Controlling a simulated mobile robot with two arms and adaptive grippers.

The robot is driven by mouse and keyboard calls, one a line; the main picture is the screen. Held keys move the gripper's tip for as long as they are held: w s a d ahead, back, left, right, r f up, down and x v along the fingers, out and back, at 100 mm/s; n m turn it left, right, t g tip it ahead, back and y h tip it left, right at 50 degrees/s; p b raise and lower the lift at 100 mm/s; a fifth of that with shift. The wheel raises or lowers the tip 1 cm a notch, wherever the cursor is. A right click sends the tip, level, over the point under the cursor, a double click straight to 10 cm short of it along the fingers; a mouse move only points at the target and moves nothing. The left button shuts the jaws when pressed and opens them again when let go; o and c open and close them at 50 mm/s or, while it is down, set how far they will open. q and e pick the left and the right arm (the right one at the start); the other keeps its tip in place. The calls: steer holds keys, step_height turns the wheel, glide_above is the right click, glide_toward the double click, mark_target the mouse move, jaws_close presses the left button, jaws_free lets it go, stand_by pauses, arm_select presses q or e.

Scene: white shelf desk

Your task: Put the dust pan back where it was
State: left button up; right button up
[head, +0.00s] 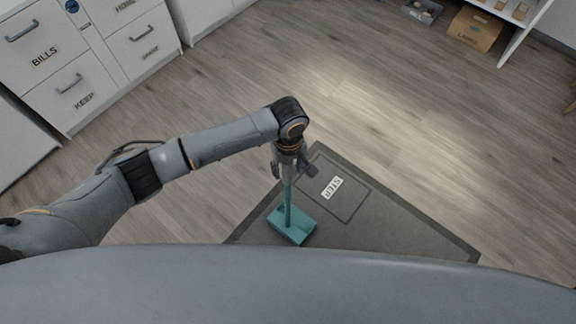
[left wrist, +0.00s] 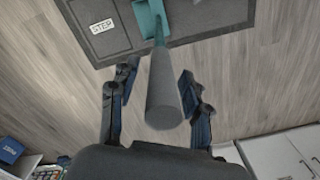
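The dust pan is teal, with its pan (head: 291,226) low over the dark mat and its long handle rising upright to my left gripper. In the left wrist view the grey end of the handle (left wrist: 164,92) points toward the camera, with the teal pan (left wrist: 150,18) beyond it. My left gripper (head: 293,172) is above the pan, at the upper handle. Its fingers (left wrist: 158,78) are spread on both sides of the handle, with visible gaps. Whether the pan touches the mat is hard to tell. My right gripper is not in view.
The dark mat (head: 400,232) with a STEP label (head: 332,187) lies on the wooden floor. White labelled drawers (head: 60,60) stand at upper left. A cardboard box (head: 474,29) and grey tray (head: 422,11) are at upper right. The floor between is clear.

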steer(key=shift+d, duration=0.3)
arm_select(q)
steer(key=shift+r, duration=0.25)
step_height(320, 180, up, 11)
steer(key=shift+w+r+p, duration=0.1)
steer(key=shift+r+p, duration=0.1)
steer(key=shift+p, duration=0.5)
steer(key=shift+r, duration=0.25)
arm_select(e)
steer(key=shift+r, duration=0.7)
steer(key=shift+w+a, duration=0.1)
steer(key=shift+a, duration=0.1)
